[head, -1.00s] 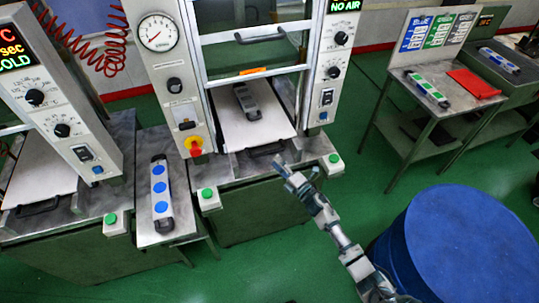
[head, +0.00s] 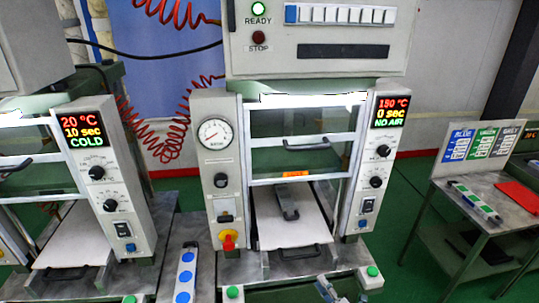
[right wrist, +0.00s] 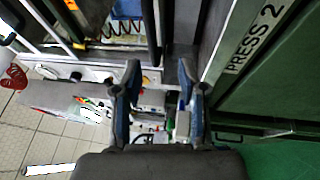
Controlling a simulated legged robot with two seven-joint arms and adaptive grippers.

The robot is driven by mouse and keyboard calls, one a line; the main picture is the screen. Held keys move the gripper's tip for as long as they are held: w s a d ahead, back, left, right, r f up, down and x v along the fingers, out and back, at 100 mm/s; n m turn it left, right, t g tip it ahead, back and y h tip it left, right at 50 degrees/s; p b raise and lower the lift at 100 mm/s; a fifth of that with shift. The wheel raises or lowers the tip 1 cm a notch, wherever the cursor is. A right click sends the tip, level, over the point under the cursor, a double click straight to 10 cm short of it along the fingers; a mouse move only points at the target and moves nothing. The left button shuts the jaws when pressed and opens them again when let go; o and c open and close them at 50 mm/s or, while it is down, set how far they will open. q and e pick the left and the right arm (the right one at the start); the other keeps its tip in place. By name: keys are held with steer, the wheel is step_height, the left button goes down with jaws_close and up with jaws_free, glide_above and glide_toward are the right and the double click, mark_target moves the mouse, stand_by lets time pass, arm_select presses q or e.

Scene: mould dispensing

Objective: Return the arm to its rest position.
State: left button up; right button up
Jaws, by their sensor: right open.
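My right gripper (head: 328,288) shows at the bottom edge of the head view, in front of the middle press. In the right wrist view its two fingers (right wrist: 160,75) stand apart with nothing between them, so it is open and empty. Most of the right arm is below the head view's frame. My left gripper is not in view. A dark grey mould (head: 287,202) lies on the white plate (head: 290,234) inside the middle press.
A mould with blue dots (head: 184,275) lies on the stand left of the middle press. Green buttons (head: 370,278) stand on the press's front edge. A side table at right holds a green-marked mould (head: 475,202) and a red item (head: 518,197). Green floor lies between.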

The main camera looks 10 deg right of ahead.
steer(key=s+d+f+m+g+h, duration=0.1)
steer(key=s+f+m+g+h, duration=0.15)
steer(key=s+f+m, duration=0.4)
steer(key=s+d+f+m+g+h, duration=0.1)
steer(key=s+f+m+g+h, duration=0.15)
steer(key=f, duration=0.75)
steer(key=s+d+f+m+g+h, duration=0.1)
steer(key=s+f+m+h, duration=0.3)
steer(key=f, duration=0.5)
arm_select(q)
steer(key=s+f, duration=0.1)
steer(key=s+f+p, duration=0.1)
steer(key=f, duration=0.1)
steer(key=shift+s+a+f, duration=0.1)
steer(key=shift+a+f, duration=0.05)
arm_select(e)
steer(key=s+a+f+m+g, duration=0.2)
steer(key=s+f, duration=0.3)
steer(key=s, duration=0.4)
steer(key=s+a+f+m+g, duration=0.2)
steer(key=s+f+g, duration=0.3)
steer(key=s, duration=0.4)
steer(key=s+a+f+m+g+y, duration=0.1)
steer(key=s+f+m+g, duration=0.2)
steer(key=s, duration=0.6)
step_height(320, 180, down, 2)
steer(key=shift+s+a+f+m, duration=0.1)
steer(key=shift+s+a+m, duration=0.1)
steer(key=shift+a+m, duration=0.25)
steer(key=shift+w+d, duration=0.1)
